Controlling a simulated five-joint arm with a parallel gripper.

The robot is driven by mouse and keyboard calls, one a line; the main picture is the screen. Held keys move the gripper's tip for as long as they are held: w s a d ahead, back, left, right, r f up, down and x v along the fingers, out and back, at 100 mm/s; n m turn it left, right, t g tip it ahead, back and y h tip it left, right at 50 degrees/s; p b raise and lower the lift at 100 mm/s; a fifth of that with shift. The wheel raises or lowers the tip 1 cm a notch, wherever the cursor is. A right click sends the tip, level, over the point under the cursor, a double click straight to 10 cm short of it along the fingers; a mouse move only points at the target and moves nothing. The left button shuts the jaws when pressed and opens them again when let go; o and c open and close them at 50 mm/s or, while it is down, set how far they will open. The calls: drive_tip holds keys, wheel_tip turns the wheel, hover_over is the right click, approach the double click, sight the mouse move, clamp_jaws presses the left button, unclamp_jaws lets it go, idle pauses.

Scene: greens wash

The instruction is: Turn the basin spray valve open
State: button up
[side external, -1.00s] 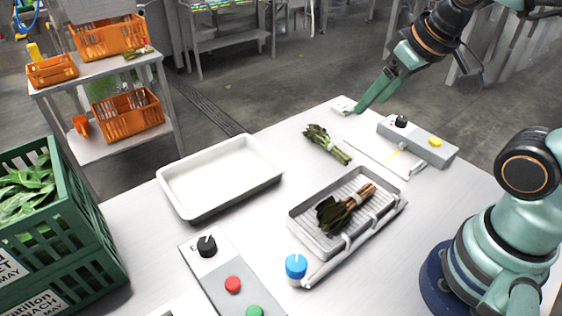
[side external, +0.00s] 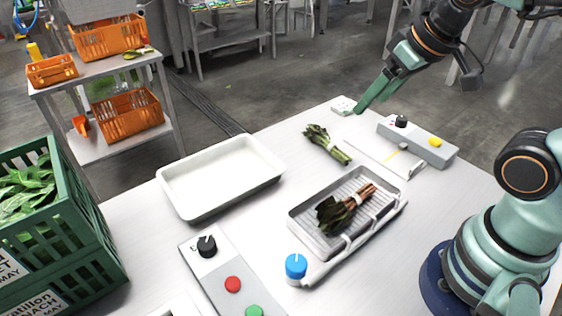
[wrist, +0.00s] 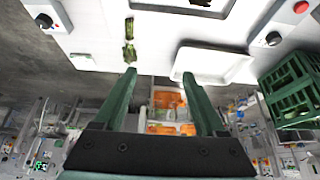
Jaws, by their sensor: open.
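The blue knob (side external: 296,266), which appears to be the spray valve, stands upright at the near end of a white pipe. A pale line marks its top. The pipe runs along the grey basin (side external: 301,222), where a banded bundle of dark leaves with reddish stems (side external: 345,208) lies on the ribbed floor. My gripper (side external: 368,97) is raised at the far side of the table, well away from the knob. Its green fingers are apart and empty in the wrist view (wrist: 160,76). The blue knob does not show in the wrist view.
A white tray (side external: 178,199) and a green bundle (side external: 326,143) lie on the table. A panel with a black dial and red and green buttons (side external: 222,273) is near front. A grey box with a yellow button (side external: 428,150) is at right. A green crate (side external: 90,225) stands left.

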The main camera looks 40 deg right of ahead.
drive_tip(key=a+f+g+y, duration=0.1)
drive_tip(key=a+f+g, duration=0.25)
drive_tip(key=a, duration=0.75)
drive_tip(key=m+g+h, duration=0.1)
drive_tip(key=m+g, duration=0.1)
approach(296, 263)
wheel_tip(296, 263, down, 9)
drive_tip(key=shift+f, duration=0.1)
clamp_jaws()
